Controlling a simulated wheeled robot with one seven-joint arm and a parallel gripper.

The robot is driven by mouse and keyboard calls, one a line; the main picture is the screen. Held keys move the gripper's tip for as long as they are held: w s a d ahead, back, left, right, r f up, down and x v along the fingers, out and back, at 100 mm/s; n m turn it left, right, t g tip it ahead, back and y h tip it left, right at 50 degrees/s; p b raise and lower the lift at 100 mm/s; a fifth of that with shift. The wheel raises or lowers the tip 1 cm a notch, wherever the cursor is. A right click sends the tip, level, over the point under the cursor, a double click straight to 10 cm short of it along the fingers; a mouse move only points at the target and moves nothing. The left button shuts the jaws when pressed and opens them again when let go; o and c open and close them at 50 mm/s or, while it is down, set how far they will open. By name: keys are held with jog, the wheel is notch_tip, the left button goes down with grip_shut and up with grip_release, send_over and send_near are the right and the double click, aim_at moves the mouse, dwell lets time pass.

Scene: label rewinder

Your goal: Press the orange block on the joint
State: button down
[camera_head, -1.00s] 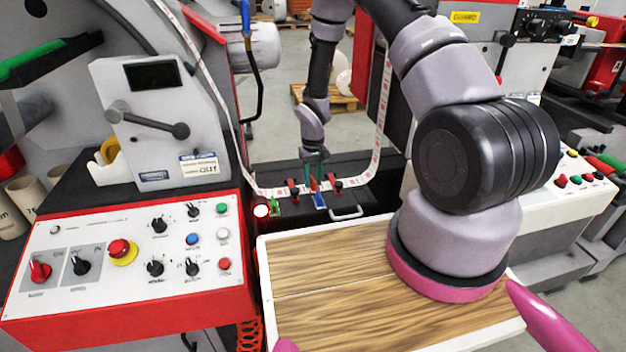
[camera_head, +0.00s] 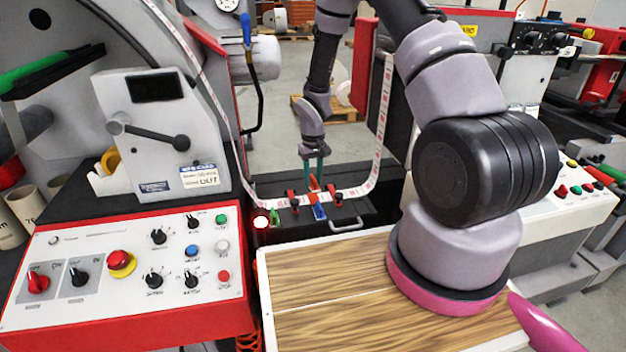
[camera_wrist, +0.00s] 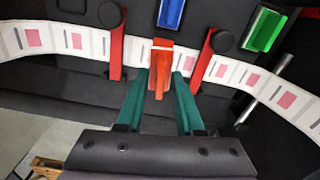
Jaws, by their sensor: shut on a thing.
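The orange block (camera_wrist: 161,58) is between the teal fingers of my gripper (camera_wrist: 160,88), which is shut on its narrow near part. In the wrist view its broader end overlaps the white label strip with pink marks (camera_wrist: 215,70). I cannot tell whether it touches the strip. In the head view the block (camera_head: 314,183) shows small under my gripper (camera_head: 314,178), above the dark splice table (camera_head: 355,210). The strip runs across this table. The joint itself is hidden or too small to make out.
Red clamps (camera_wrist: 117,42) (camera_wrist: 203,60) stand on either side of the block. A blue block (camera_wrist: 171,13) and a green block (camera_wrist: 263,30) lie beyond the strip. A metal handle (camera_head: 346,226) is at the table's front.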

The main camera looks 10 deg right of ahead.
dwell(0.3)
jog(key=shift+r, duration=1.5)
